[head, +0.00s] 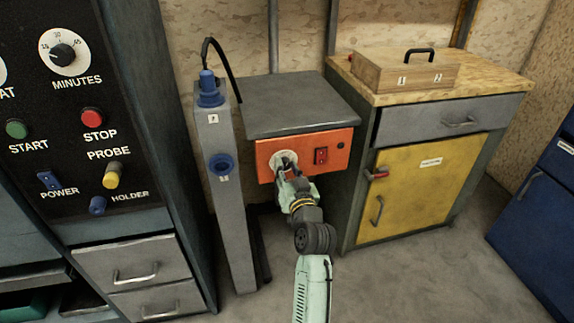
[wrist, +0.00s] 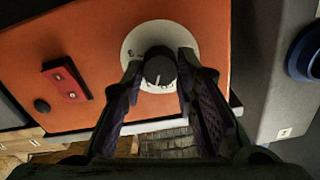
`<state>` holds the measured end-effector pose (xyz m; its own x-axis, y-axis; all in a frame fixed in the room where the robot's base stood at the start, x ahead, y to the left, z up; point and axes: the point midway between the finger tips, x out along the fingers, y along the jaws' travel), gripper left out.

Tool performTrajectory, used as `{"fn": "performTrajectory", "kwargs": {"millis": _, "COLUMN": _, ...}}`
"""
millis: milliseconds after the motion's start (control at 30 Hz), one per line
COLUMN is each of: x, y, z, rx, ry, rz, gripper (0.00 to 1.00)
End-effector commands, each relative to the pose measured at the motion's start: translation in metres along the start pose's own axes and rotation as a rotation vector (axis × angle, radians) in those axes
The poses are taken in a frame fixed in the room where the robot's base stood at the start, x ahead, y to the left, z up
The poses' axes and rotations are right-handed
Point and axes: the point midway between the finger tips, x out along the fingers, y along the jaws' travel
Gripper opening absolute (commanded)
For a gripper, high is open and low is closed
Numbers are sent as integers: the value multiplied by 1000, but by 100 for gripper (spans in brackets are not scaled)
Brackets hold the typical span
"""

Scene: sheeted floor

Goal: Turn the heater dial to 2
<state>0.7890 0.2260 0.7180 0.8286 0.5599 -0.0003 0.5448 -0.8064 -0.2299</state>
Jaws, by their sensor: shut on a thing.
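The heater is a grey-topped unit with an orange front panel (head: 330,146). Its dial is a black knob (wrist: 159,72) on a round white plate (wrist: 140,40); the plate also shows in the head view (head: 279,157). A white pointer mark on the knob faces the lower edge of the wrist view. Only a few small marks show on the plate, too small to read. My gripper (head: 287,168) is at the dial, with its two dark fingers (wrist: 160,75) on either side of the knob, shut on it. In the head view my gripper hides the knob.
A red switch (head: 321,156) sits right of the dial. A grey post with blue sockets (head: 221,163) stands left. A yellow-door cabinet (head: 412,190) with a wooden box (head: 405,72) on top stands right. The floor in front (head: 400,280) is clear.

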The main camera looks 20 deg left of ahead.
Motion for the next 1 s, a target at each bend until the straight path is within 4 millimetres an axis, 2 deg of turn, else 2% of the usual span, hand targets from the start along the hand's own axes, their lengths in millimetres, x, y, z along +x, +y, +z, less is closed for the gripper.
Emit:
{"fn": "performTrajectory", "kwargs": {"millis": 600, "x": 0, "y": 1, "z": -4, "rx": 580, "ry": 1, "rz": 0, "gripper": 0}}
{"fn": "performTrajectory", "kwargs": {"millis": 1000, "x": 0, "y": 2, "z": -2, "rx": 849, "ry": 2, "rz": -1, "gripper": 0}}
